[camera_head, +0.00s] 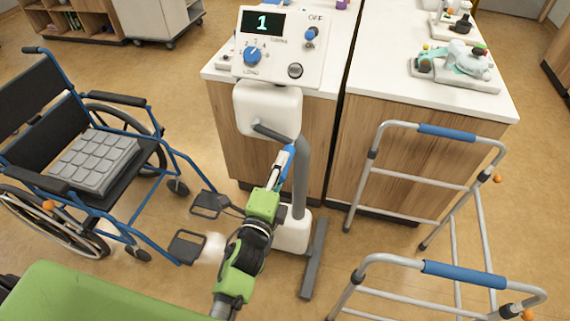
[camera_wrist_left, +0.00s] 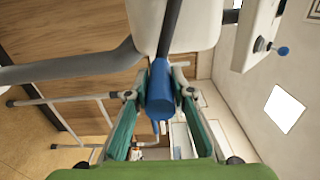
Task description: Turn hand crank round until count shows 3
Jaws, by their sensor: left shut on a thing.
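The crank machine stands in front of the wooden cabinet, with a white control panel (camera_head: 281,50) on top and a white housing (camera_head: 268,108) below it. Its display (camera_head: 263,23) reads 1. The hand crank's blue handle (camera_head: 286,162) hangs below the housing; it also shows in the left wrist view (camera_wrist_left: 160,88). My left gripper (camera_head: 284,163) is shut around the blue handle, with one finger on each side of it in the left wrist view (camera_wrist_left: 160,100). The crank's arm is partly hidden beside the housing. My right gripper is out of view.
A wheelchair (camera_head: 85,160) with a grey cushion stands at the left. A walking frame (camera_head: 420,180) with blue grips stands at the right. White-topped cabinets (camera_head: 430,100) are behind, and a green surface (camera_head: 100,295) lies at the bottom left.

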